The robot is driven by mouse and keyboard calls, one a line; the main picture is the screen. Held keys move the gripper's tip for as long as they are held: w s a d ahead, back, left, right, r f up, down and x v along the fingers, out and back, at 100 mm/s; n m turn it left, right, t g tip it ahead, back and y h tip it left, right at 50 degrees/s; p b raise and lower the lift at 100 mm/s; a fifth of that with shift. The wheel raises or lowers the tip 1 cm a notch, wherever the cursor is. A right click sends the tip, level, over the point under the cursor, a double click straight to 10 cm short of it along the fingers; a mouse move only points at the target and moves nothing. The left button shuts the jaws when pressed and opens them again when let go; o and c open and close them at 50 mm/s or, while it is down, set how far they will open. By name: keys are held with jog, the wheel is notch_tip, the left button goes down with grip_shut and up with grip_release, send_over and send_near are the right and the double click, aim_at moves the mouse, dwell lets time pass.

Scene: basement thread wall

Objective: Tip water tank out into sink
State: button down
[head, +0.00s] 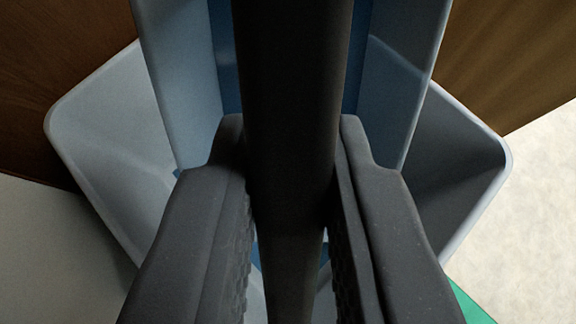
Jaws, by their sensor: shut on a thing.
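My gripper (290,150) is shut on a dark bar (290,60) that runs from top to bottom through the middle of the head view. The bar appears to be the handle of the water tank (180,80), a blue-grey open box seen behind it. The tank's walls show on both sides of the bar, with darker blue inside. Whether that blue is water cannot be told. Behind the tank is a wider pale grey basin, apparently the sink (105,140), with corners showing left and right. The tank overlaps it in the picture. The bar and fingers hide the middle of both.
A dark brown wooden surface (60,60) lies at the upper left and a lighter brown one (510,50) at the upper right. Pale surfaces lie at the lower left (50,250) and right (530,220). A green patch (468,302) shows at the lower right.

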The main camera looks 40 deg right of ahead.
aim_at(292, 321)
jog(key=shift+s+a+f+b, duration=0.15)
jog(key=shift+f+b, duration=0.25)
jog(key=shift+b, duration=0.4)
jog(key=shift+s+a+f+t+h+b, duration=0.15)
jog(key=shift+f+t+h+b, duration=0.5)
jog(key=shift+b, duration=1.95)
jog(key=shift+s+a+f+t+h+b, duration=0.15)
jog(key=shift+f+t+h+b, duration=0.5)
jog(key=shift+b, duration=1.9)
jog(key=shift+s+a+f+t+h+b, duration=0.15)
jog(key=shift+f+t+h+b, duration=0.45)
jog(key=shift+b, duration=2)
jog(key=shift+f+b, duration=0.65)
jog(key=shift+b, duration=0.35)
jog(key=shift+f, duration=0.1)
jog(key=shift+f+t+h, duration=0.6)
jog(key=shift+t+h, duration=0.1)
jog(key=shift+f, duration=0.1)
jog(key=shift+t+h, duration=0.3)
